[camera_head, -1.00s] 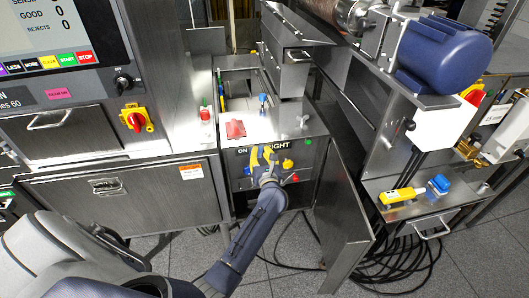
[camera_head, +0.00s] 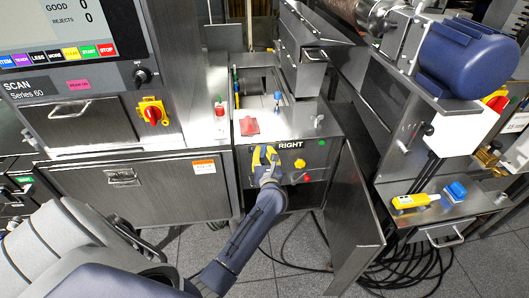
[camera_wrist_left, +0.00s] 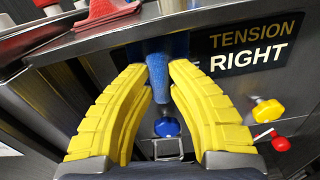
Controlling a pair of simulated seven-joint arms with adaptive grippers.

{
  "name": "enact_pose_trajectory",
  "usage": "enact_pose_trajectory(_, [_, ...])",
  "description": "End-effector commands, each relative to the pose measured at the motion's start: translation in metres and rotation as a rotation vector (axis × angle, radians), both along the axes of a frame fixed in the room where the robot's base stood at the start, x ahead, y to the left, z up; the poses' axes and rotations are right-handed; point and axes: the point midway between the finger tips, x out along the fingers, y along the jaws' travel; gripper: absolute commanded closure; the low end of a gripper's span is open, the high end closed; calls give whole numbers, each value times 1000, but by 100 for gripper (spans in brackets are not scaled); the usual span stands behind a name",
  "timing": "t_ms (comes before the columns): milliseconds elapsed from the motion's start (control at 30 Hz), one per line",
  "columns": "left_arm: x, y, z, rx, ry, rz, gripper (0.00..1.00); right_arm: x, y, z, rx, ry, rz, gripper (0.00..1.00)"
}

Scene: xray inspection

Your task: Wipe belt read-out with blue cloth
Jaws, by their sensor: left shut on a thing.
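My left gripper (camera_head: 264,157) has yellow fingers and is shut on the blue cloth (camera_wrist_left: 157,72). The cloth shows in the left wrist view as a narrow, speckled blue strip between the fingertips. The gripper is at the front of the steel cabinet, over the left part of a black panel (camera_head: 290,145) lettered RIGHT. In the left wrist view the panel (camera_wrist_left: 247,47) reads TENSION RIGHT, with its left end hidden behind cloth and fingers. I cannot tell whether the cloth touches it. My right gripper is not in view.
Yellow (camera_wrist_left: 267,110), red (camera_wrist_left: 280,142) and blue (camera_wrist_left: 167,127) knobs are close to the fingers. A red item (camera_head: 249,126) lies on the cabinet top. An open steel door (camera_head: 355,225) stands to the right. A yellow device (camera_head: 412,201) and blue block (camera_head: 456,191) lie on the right shelf.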

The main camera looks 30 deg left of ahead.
Motion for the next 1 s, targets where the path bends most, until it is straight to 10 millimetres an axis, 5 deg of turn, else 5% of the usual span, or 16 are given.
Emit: enact_pose_trajectory(1000, [-46,-39,0,1,1,0,100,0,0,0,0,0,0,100])
